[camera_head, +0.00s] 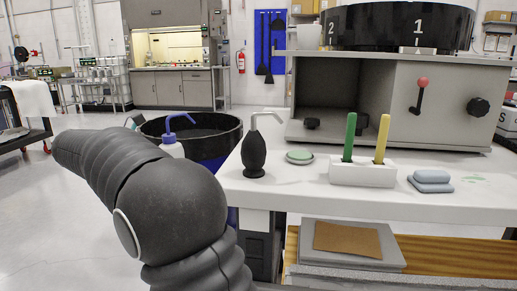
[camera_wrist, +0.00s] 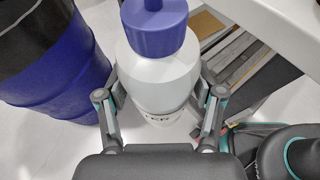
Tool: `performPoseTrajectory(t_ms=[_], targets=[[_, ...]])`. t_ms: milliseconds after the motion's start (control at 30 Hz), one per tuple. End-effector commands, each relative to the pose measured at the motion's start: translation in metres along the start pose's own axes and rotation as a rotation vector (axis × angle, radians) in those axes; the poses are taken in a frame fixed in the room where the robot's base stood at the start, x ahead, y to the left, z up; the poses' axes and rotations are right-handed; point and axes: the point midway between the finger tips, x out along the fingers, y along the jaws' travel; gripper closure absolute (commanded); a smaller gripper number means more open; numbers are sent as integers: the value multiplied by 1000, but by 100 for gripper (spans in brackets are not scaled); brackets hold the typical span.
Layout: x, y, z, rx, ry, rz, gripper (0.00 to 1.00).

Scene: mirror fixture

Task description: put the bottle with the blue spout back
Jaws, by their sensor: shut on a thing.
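The bottle with the blue spout (camera_head: 171,147) is white with a blue cap and a bent blue nozzle. In the head view it stands upright left of the white table, and my arm hides its lower part. In the wrist view the bottle (camera_wrist: 158,75) fills the space between the fingers of my gripper (camera_wrist: 161,101), which is shut on its body. Dark lettering shows low on the bottle. My gripper itself is hidden behind my arm in the head view.
A black-and-blue drum (camera_wrist: 50,75) is close left of the bottle. A dark bottle with a grey spout (camera_head: 254,156) stands at the left end of the white table (camera_head: 300,193). A green dish (camera_head: 299,156), brush holder (camera_head: 362,174) and grey blocks (camera_head: 431,181) are farther right.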

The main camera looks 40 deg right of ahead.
Motion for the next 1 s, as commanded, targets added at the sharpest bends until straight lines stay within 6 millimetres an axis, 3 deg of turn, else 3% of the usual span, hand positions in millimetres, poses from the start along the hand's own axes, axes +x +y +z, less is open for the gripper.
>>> performPoseTrajectory(t_ms=[33,200,300,467,567,1000], targets=[[-5,-14,27,22,1,-21,45],[-18,-55,87,41,1,-77,45],[-23,-73,108,44,0,-92,45],[-25,-88,125,45,0,-102,45],[-15,-91,132,45,0,-104,45],[74,-102,169,46,-2,-107,45]])
